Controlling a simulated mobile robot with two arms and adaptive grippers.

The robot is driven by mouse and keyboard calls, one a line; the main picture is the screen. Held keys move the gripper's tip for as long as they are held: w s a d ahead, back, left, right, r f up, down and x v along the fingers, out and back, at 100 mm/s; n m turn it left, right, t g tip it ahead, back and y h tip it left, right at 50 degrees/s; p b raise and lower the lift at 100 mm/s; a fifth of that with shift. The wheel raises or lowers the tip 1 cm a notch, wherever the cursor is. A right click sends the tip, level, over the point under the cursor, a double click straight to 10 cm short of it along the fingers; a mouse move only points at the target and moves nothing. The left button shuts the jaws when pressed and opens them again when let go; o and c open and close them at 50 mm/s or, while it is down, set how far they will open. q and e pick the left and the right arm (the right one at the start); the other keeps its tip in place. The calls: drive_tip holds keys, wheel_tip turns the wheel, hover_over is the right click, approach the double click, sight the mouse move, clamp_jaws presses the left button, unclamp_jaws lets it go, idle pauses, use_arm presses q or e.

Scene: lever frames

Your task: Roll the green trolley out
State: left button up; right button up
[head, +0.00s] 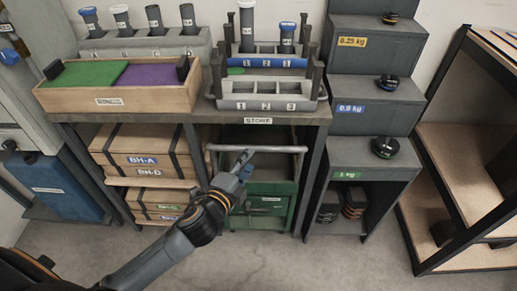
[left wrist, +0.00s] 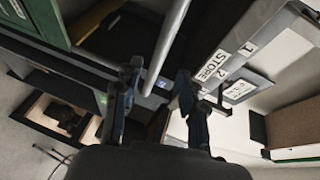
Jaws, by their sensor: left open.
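The green trolley (head: 270,190) stands under the bench in the bay labelled STORE in the head view. A pale grey handle bar (head: 285,149) runs across its top front. My left gripper (head: 244,160) is at the handle, a little left of the bar's middle, and hides part of the trolley's front. In the left wrist view the bar (left wrist: 172,40) runs between the two open fingers (left wrist: 159,72). I cannot tell whether either finger touches it. The trolley's green side (left wrist: 30,20) shows at the upper left there. My right gripper is not in view.
Wooden crates (head: 140,150) fill the bay left of the trolley. Bench legs flank it. Grey steps (head: 375,100) with weights stand to the right, beside a wooden shelf (head: 465,150). The grey floor (head: 290,262) before the trolley is clear except beneath my arm.

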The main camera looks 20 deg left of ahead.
sight(258, 149)
use_arm(q)
drive_tip(key=shift+b+x, duration=0.35)
drive_tip(key=shift+x, duration=3.55)
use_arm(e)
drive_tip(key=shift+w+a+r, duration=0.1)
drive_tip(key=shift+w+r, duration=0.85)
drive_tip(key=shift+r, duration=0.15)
use_arm(q)
drive_tip(key=shift+c, duration=0.4)
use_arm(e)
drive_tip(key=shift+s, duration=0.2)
use_arm(q)
clamp_jaws()
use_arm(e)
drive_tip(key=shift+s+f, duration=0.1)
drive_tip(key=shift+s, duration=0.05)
